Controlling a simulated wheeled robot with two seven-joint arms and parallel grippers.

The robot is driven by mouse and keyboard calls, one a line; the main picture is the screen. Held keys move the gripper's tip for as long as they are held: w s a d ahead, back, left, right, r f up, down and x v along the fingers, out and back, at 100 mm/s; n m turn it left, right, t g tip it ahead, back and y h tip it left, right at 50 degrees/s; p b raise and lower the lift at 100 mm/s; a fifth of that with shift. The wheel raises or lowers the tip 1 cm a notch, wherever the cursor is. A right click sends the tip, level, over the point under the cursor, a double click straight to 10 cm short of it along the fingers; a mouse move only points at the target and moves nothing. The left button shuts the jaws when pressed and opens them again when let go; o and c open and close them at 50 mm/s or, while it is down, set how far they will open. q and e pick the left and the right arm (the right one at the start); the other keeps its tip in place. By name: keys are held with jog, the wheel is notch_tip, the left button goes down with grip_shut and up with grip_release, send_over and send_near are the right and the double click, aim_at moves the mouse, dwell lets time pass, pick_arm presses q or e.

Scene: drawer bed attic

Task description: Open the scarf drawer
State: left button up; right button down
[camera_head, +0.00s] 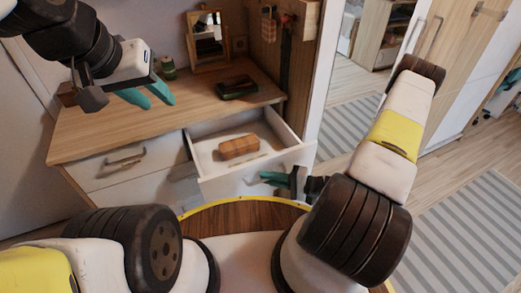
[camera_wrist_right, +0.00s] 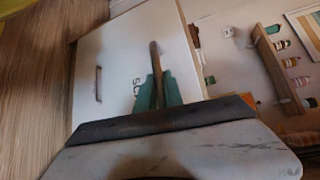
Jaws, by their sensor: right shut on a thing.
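The scarf drawer (camera_head: 220,177) stands pulled out of the white dresser in the head view, with its inside showing. Its white front also shows in the right wrist view (camera_wrist_right: 118,65), with partly hidden lettering that starts "SC". My right gripper (camera_head: 272,180) is at the drawer front. In the right wrist view its teal fingers (camera_wrist_right: 158,92) are shut on the drawer's bar handle (camera_wrist_right: 155,57). My left gripper (camera_head: 160,99) is above the left side of the dresser top, with its two teal fingers apart and nothing between them.
An orange-brown block-like item (camera_head: 239,147) lies in the drawer. Another closed drawer with a handle (camera_head: 125,160) is to the left. The wooden dresser top (camera_head: 130,123) holds a dark green box (camera_head: 237,87), a green jar (camera_head: 168,68) and a small mirror (camera_head: 207,42).

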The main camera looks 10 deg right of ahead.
jog(key=shift+s+d, duration=0.1)
dwell(0.3)
jog(key=c, duration=1.7)
grip_release()
jog(key=shift+c, duration=0.2)
jog(key=v, duration=0.7)
jog(key=shift+s+d, duration=0.25)
jog(key=shift+d, duration=0.1)
jog(key=shift+r, duration=0.15)
